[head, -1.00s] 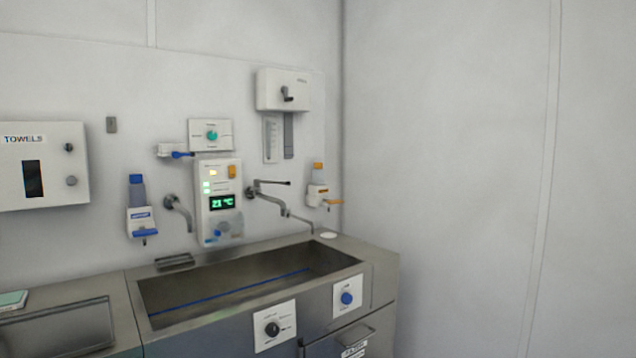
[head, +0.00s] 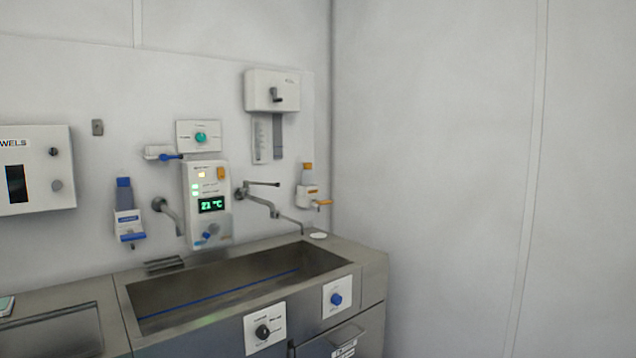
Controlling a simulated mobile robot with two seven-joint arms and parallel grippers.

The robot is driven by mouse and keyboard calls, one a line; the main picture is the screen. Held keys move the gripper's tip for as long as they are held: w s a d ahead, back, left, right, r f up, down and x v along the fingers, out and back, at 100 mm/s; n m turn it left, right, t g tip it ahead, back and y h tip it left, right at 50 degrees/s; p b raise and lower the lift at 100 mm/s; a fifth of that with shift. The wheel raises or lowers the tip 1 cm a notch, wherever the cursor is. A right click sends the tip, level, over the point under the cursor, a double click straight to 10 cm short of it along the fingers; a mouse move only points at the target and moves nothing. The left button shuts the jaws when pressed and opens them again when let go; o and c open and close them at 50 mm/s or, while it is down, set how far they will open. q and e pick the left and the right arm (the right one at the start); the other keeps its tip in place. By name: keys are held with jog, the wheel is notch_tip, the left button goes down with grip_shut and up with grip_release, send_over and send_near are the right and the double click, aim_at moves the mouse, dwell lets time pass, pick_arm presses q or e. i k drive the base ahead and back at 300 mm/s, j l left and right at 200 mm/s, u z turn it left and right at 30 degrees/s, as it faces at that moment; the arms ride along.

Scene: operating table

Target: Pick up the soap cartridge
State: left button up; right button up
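No label readable here says soap, so I cannot tell for sure which thing is the soap cartridge. A bottle with a blue top (head: 124,194) stands upright in a white wall holder with a blue lever, left of the sink's taps. A bottle with an orange top (head: 308,174) stands upright in a similar wall holder with an orange lever, to the right of the taps. A white wall dispenser (head: 271,92) with a dark lever hangs above. Neither of my grippers is in view.
A steel sink (head: 340,259) with knobs on its front runs along the wall. A control panel (head: 207,182) showing 21 °C and a towel box (head: 35,150) are on the wall. A small white disc (head: 318,235) lies on the sink's back right rim. The right side shows bare wall.

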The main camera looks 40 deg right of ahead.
aim_at(307, 170)
jog(key=i+l+z, duration=0.1)
jog(key=l+z, duration=0.25)
jog(key=i+l+z, duration=0.15)
jog(key=l+z, duration=0.25)
jog(key=i+l+z, duration=0.35)
jog(key=k+l, duration=0.1)
